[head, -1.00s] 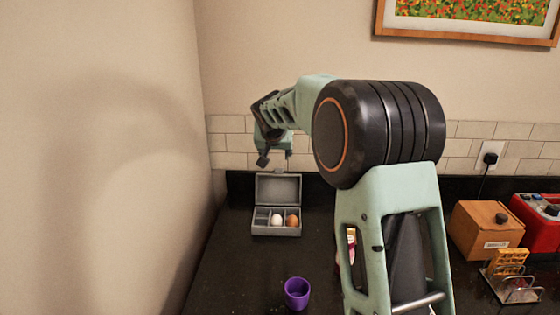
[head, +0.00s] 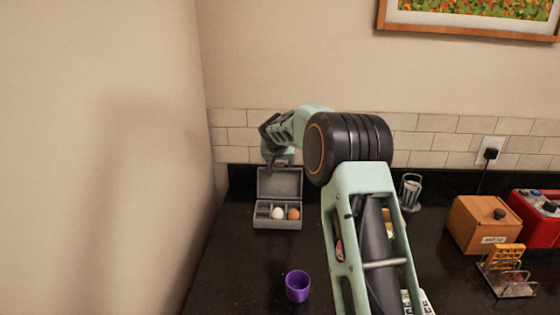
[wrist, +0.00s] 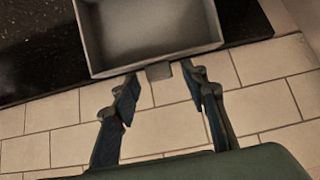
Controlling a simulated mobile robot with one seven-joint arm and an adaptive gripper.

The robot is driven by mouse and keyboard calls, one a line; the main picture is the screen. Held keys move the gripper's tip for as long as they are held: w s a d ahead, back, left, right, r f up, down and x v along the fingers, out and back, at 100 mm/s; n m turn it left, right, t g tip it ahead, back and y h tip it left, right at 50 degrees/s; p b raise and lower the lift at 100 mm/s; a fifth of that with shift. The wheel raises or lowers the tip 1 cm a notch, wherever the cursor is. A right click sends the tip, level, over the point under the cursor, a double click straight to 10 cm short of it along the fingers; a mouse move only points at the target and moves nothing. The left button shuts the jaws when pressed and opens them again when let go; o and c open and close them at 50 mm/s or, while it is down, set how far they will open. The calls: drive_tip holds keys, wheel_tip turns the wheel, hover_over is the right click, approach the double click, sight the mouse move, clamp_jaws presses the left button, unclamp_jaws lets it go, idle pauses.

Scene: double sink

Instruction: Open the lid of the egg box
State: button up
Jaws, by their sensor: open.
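The grey egg box (head: 278,224) stands on the dark counter at the back left, near the corner. Its lid (head: 279,183) is raised upright and leans back towards the wall. A white egg and a brown egg (head: 293,214) sit in its compartments. In the wrist view the lid (wrist: 150,30) shows its hollow inside, with a small tab (wrist: 159,71) at its edge. My gripper (wrist: 160,82) is open, its fingers spread on either side of the tab. In the head view my gripper is above and behind the lid, partly hidden; I cannot tell if it touches.
A purple cup (head: 297,286) stands on the counter in front of the box. A wooden box (head: 483,226), a red appliance (head: 535,218) and a toast rack (head: 508,273) are at the right. The side wall is close on the left; the tiled wall (wrist: 60,140) is behind.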

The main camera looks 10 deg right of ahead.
drive_tip(key=shift+w+f, duration=0.15)
clamp_jaws()
idle(0.4)
